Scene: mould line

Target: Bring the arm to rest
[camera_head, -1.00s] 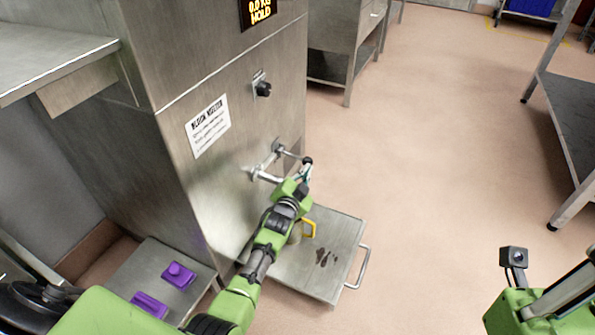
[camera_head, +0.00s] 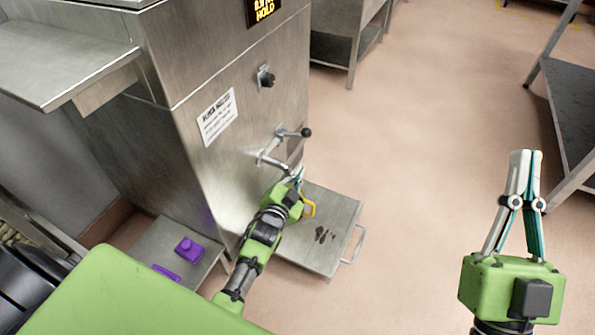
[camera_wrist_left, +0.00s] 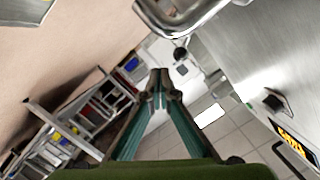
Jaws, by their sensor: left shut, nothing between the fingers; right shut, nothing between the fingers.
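My left gripper (camera_head: 297,178) is in front of the steel machine, just below the metal lever (camera_head: 272,155) with its black knob. It is shut and empty. In the left wrist view my left gripper (camera_wrist_left: 159,74) shows its fingertips together, and part of a shiny metal bar (camera_wrist_left: 180,15) crosses the top. The left gripper appears apart from the lever. My right gripper (camera_head: 526,155) stands at the right of the head view, fingers pointing up, shut and empty over open floor.
The steel machine (camera_head: 225,165) bears a label, a black knob (camera_head: 266,79) and a display. A low tray (camera_head: 330,265) with dark stains and a yellow-handled item (camera_head: 309,208) lies beneath. A steel table (camera_head: 570,110) stands at right; the floor between is clear.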

